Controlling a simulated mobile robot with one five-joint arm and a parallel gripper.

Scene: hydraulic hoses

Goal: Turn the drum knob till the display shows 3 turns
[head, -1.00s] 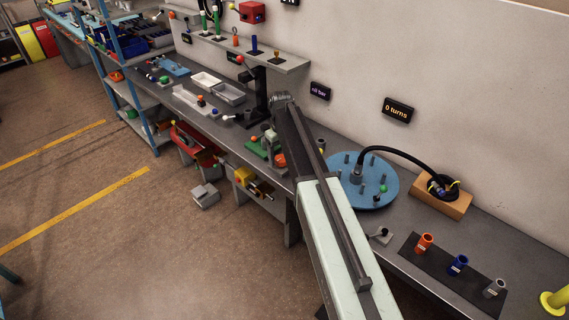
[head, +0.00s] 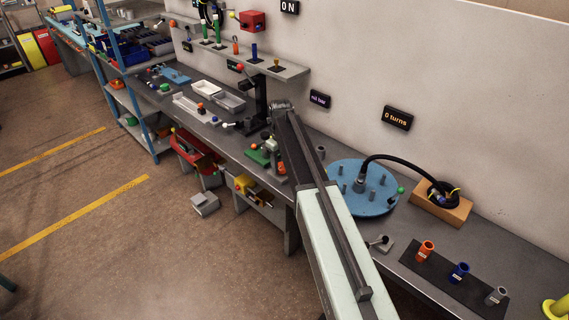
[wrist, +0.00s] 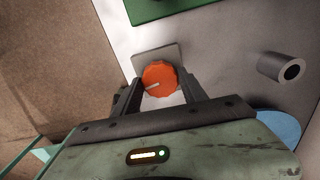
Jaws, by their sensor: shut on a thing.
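The drum knob, an orange ribbed knob (wrist: 160,79) with a pale pointer mark, sits on a grey plate in the wrist view. Its mark points left and slightly down. My gripper (wrist: 160,92) is shut on the knob, one dark finger on each side. In the head view my arm hides most of this place and my gripper. The black display (head: 397,118) on the wall reads 0 turns. The blue drum disc (head: 377,207) lies on the bench with several upright pegs, a green ball at its right edge and a black hose fitted on it.
A grey hollow cylinder (wrist: 281,68) stands right of the knob in the wrist view. A green board (wrist: 160,8) lies beyond it. A wooden block (head: 440,209) holds the hose's other end. Orange, blue and grey cups stand on a dark mat (head: 432,275).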

